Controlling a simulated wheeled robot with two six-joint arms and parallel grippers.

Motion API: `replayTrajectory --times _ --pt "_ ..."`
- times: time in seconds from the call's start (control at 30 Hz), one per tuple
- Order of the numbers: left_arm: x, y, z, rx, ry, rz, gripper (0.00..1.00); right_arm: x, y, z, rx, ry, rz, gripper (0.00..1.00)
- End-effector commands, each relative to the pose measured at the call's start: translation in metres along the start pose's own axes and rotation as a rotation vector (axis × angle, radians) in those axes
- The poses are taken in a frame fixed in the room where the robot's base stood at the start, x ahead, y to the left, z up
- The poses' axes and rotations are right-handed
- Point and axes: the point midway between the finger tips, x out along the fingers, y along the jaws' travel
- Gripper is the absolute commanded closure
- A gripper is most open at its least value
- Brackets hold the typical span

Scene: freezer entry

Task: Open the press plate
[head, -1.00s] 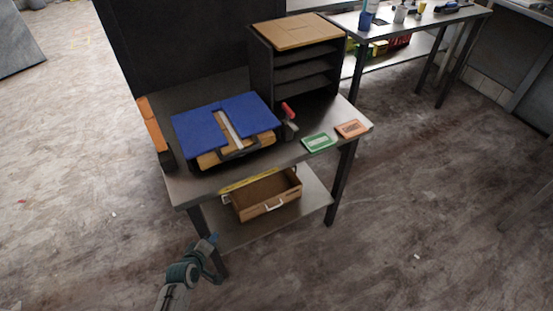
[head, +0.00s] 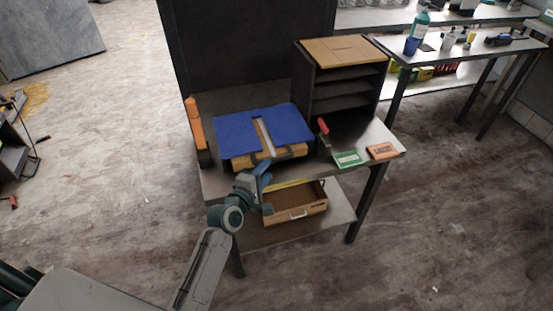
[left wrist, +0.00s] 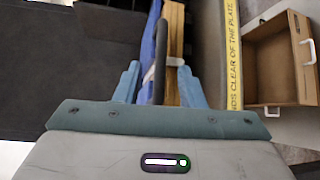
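The press (head: 262,134) lies on the metal table, with a blue top plate split by a pale strip, wood showing below it and a dark handle at its front. The plate lies flat. My left gripper (head: 264,176) is at the front edge of the press, covering part of the handle in the head view. In the left wrist view, its two blue fingers (left wrist: 158,84) are apart, with the dark handle bar (left wrist: 160,50) between them. I cannot tell if either finger touches the bar. My right gripper is not in view.
An open wooden drawer box (head: 296,207) sits on the lower shelf. A red-handled tool (head: 323,130), a green card (head: 347,158) and an orange card (head: 382,151) lie right of the press. A dark shelf unit (head: 340,85) stands behind. An orange object (head: 195,125) is at the left.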

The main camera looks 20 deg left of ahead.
Motion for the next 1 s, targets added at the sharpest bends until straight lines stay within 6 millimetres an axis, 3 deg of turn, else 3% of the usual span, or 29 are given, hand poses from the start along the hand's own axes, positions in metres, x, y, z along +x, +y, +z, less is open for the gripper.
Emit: replayTrajectory --times 0.1,0.33,0.5,0.77,0.97,1.0 --pt "0.026 0.002 0.000 0.000 0.000 0.001 0.64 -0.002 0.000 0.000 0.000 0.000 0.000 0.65" --pt "0.060 0.000 0.000 0.002 0.000 -0.001 0.64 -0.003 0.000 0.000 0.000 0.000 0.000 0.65" --pt "0.071 -0.001 0.000 0.002 0.001 -0.002 0.64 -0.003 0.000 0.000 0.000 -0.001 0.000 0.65" --pt "0.072 -0.001 0.000 0.003 0.000 -0.002 0.64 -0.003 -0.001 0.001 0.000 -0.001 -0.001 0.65" --pt "0.072 -0.001 0.000 0.003 0.000 -0.002 0.99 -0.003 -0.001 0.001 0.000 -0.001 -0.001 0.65" --pt "0.072 -0.001 0.000 0.003 0.000 -0.002 1.00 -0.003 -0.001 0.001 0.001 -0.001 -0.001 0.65"
